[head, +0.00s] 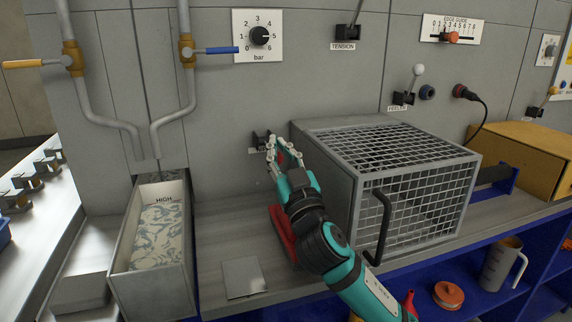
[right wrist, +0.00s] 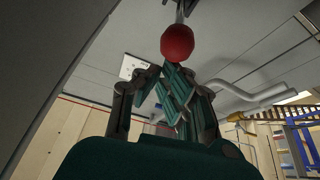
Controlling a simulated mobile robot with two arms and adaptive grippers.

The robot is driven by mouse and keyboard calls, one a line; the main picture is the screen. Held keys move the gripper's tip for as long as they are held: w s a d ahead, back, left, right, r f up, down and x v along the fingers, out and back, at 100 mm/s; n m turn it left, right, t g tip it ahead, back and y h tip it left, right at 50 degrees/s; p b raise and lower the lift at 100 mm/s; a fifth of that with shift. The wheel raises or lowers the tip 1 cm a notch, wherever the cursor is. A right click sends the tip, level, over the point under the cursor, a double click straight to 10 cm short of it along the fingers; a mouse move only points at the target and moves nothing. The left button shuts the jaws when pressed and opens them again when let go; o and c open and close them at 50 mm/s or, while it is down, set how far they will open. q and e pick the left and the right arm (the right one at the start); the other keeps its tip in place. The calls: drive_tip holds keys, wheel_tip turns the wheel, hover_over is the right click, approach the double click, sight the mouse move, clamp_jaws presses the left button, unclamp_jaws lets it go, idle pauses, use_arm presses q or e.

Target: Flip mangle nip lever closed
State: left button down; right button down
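The mangle nip lever's dark bracket (head: 261,138) is on the grey wall panel in the head view, with its label mostly covered by my right gripper. Its red ball knob (right wrist: 177,43) shows large at the fingertips in the right wrist view, on a thin metal rod. My right gripper (head: 283,150) is at the lever, its fingers apart, with a bit of red showing between them in the head view. I see no clear grip on the knob, and the fingers hide most of the lever. My left gripper is not in view.
A wire-mesh guard box (head: 400,175) with a black handle stands close right of my right arm. A trough (head: 152,240) with patterned cloth stands left, below pipes with yellow and blue valve handles. A pressure dial (head: 259,36) is above. The wall left of the gripper is clear.

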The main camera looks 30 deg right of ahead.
drive_tip(key=v, duration=1.1)
drive_tip(key=shift+s+a+f, duration=0.1)
drive_tip(key=shift+s+f, duration=0.1)
drive_tip(key=shift+s, duration=0.05)
